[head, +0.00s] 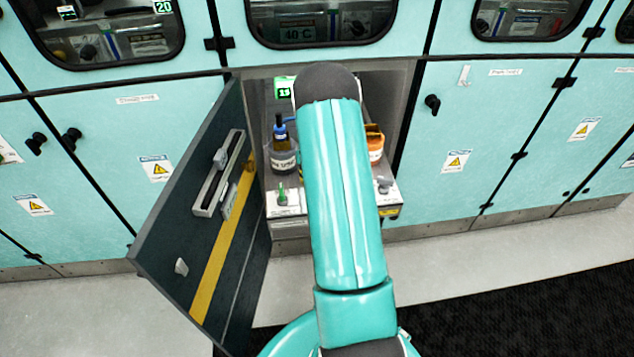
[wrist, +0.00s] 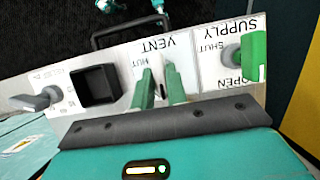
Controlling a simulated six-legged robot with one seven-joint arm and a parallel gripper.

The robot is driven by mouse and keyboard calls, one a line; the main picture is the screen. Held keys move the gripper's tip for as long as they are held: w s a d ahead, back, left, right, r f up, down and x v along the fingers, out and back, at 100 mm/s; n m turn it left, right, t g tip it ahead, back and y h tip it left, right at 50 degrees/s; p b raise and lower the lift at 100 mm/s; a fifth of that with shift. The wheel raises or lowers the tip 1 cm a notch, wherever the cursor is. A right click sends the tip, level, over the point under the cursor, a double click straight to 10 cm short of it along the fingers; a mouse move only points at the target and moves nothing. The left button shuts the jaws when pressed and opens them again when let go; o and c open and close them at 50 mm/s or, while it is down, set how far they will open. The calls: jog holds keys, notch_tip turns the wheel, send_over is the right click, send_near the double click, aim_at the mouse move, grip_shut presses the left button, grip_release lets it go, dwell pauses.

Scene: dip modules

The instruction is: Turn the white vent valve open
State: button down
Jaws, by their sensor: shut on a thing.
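The VENT plate (wrist: 197,43) is in the middle of the wrist view, upside down to me, with a label partly reading SHUT. My gripper (wrist: 160,84) has its two green fingers over this plate, shut on the white vent valve. The fingers cover most of the valve, so its exact angle is hard to tell. In the head view my arm hides the vent valve and my gripper.
The green SUPPLY valve (wrist: 253,54) is close on the right in the wrist view. A black square socket (wrist: 95,85) and a grey knob (wrist: 37,101) are on the left. An open cabinet door (head: 165,230) stands left of my arm; bottles (head: 283,155) stand inside.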

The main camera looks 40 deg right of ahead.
dwell(0.4)
jog(key=c, duration=1.4)
grip_release()
jog(key=v, duration=1.2)
jog(key=shift+a, duration=0.1)
